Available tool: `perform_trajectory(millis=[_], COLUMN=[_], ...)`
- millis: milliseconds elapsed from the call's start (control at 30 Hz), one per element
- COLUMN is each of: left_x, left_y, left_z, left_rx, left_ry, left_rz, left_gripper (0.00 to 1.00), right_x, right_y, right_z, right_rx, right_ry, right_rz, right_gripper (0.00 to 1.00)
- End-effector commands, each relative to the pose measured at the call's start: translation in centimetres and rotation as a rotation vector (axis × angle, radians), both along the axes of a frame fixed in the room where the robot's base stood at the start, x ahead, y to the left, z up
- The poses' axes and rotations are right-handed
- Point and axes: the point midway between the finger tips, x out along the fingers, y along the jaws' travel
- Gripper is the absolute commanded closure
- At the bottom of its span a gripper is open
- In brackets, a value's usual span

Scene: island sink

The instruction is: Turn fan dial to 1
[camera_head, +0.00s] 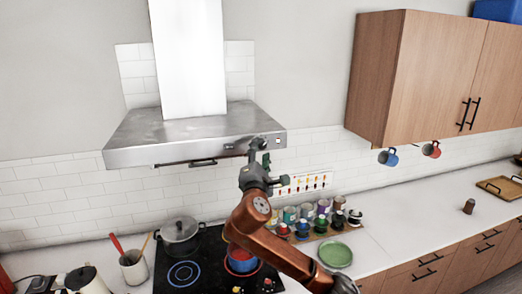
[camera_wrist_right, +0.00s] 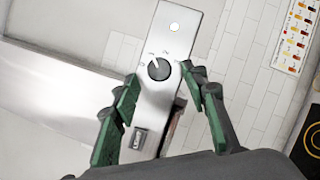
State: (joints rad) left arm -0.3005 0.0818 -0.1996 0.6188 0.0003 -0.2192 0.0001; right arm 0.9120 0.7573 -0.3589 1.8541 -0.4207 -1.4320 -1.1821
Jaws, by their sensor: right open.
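The range hood (camera_head: 190,135) hangs on the wall above the stove. The fan dial (camera_wrist_right: 158,69) is a dark round knob with a light pointer line on the hood's metal panel, in the right wrist view. Small markings surround it, too small to read surely. My right gripper (camera_head: 262,155) is raised at the hood's right end. In the right wrist view its green-padded fingers (camera_wrist_right: 160,84) are spread, one on each side of the dial; contact cannot be told. My left gripper is out of view.
A light switch (camera_wrist_right: 139,138) and a small lit round spot (camera_wrist_right: 175,27) are on the same panel. Below are the black cooktop (camera_head: 205,262), a lidded pot (camera_head: 180,236) and a rack of colourful jars (camera_head: 318,222). Wooden cabinets (camera_head: 435,75) hang at right.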

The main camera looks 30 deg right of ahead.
Motion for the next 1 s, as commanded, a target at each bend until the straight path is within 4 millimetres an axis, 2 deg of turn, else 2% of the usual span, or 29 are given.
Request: perform_trajectory(millis=[300, 500, 667, 1000], left_x=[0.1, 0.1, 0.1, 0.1], left_y=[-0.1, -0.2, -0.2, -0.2], left_z=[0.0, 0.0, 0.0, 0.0], left_rx=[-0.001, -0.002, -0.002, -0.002], left_ry=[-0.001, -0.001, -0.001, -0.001], left_rz=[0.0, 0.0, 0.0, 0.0], left_gripper=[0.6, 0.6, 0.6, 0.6], right_x=[-5.4, -7.5, -8.1, -8.2], right_y=[3.7, 5.2, 5.5, 5.5], right_z=[-1.2, -1.7, -1.9, -1.9], right_rx=[0.0, 0.0, 0.0, 0.0], right_ry=[-0.001, -0.001, 0.002, 0.001], right_rz=[0.003, 0.002, -0.001, -0.001], right_gripper=[0.59, 0.59, 0.59, 0.59])
